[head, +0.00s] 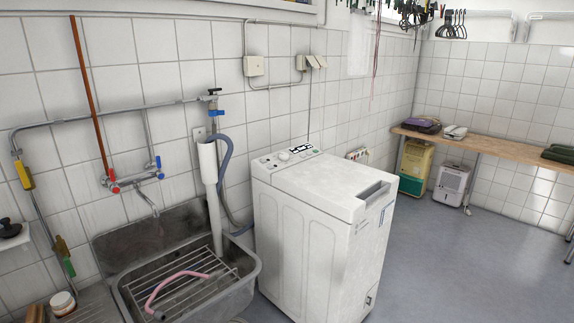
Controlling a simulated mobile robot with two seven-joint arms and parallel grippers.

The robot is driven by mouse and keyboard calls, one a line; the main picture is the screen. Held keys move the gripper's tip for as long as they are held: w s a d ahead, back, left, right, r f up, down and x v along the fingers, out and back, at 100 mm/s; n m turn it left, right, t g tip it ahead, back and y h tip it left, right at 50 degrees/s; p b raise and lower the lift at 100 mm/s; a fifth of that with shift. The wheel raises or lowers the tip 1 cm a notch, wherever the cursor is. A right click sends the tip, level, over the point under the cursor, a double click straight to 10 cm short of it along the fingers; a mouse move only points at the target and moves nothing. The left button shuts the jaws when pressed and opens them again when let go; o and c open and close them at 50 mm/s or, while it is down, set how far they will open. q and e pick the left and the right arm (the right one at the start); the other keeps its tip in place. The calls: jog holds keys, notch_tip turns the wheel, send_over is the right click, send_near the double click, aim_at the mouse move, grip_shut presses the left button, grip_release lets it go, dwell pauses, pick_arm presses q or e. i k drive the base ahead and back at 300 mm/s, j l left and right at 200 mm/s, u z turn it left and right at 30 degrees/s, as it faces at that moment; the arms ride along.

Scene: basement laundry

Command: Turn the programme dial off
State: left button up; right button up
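A white top-loading washing machine (320,220) stands against the tiled wall, right of the sink. Its control panel (285,156) runs along the back of the top. A dial and small buttons show there, but they are too small to read the dial's setting. The lid (325,184) is closed, with a dark recessed handle (374,190) at the front edge. Neither of my grippers is in the head view.
A grey sink (245,281) with a wire rack and a pink hose stands left of the machine. A grey drain hose and pipe rise between them. A wooden bench (500,149) stands at the back right. The floor (450,255) right of the machine is clear.

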aim_at(282, 156)
jog(key=i+l+u, duration=0.3)
jog(key=i, duration=0.25)
jog(key=i+l+u, duration=0.3)
jog(key=i+l, duration=0.25)
jog(key=l, duration=0.15)
